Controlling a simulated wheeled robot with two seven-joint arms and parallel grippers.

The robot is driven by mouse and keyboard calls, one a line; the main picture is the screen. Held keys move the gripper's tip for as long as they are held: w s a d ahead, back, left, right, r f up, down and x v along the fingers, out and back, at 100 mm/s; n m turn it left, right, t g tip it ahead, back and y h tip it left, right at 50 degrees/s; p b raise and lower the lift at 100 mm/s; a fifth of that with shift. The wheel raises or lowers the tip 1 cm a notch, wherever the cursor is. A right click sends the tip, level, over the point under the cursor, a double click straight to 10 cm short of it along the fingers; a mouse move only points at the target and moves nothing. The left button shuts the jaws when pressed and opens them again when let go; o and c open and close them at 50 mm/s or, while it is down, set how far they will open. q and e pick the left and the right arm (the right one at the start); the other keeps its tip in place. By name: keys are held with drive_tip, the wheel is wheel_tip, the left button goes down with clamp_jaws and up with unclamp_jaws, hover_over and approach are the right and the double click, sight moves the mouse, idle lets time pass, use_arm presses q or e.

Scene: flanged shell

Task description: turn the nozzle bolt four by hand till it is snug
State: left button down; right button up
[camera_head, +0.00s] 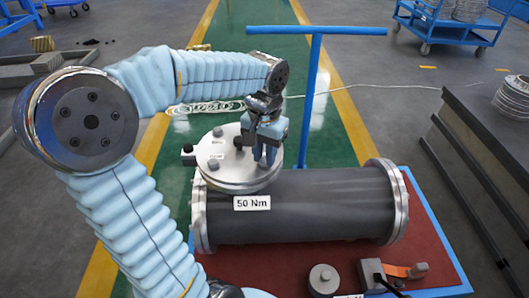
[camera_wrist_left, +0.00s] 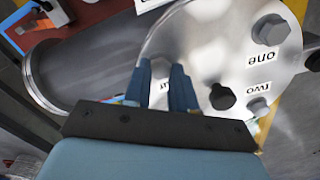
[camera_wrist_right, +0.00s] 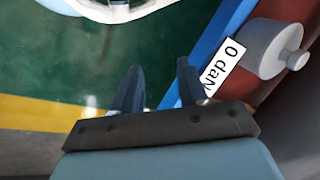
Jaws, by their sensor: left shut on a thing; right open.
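The round nozzle flange (camera_head: 225,172) sits on top of the dark shell (camera_head: 300,210), with bolt heads around its rim. In the left wrist view, bolt one (camera_wrist_left: 271,30) and bolt two (camera_wrist_left: 258,105) stand clear with their labels. My left gripper (camera_head: 268,155) reaches down onto the flange's right side. In the left wrist view its fingers (camera_wrist_left: 164,75) are close together over a partly covered label ending in "ur". My right gripper (camera_wrist_right: 158,75) is open and empty, off to the side above the floor and a blue edge.
A blue T-shaped post (camera_head: 311,90) stands behind the shell. A grey round weight (camera_head: 323,278), a dark box (camera_head: 372,272) and an orange-handled tool (camera_head: 398,270) lie on the red board (camera_head: 430,258). Dark slabs (camera_head: 480,150) stand right.

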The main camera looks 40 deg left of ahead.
sight(264, 160)
use_arm(q)
drive_tip(key=c, duration=0.9)
unclamp_jaws()
drive_tip(key=shift+r, duration=0.1)
wheel_tip(264, 160, up, 14)
drive_tip(key=shift+f+p, duration=0.1)
drive_tip(key=shift+p, duration=0.9)
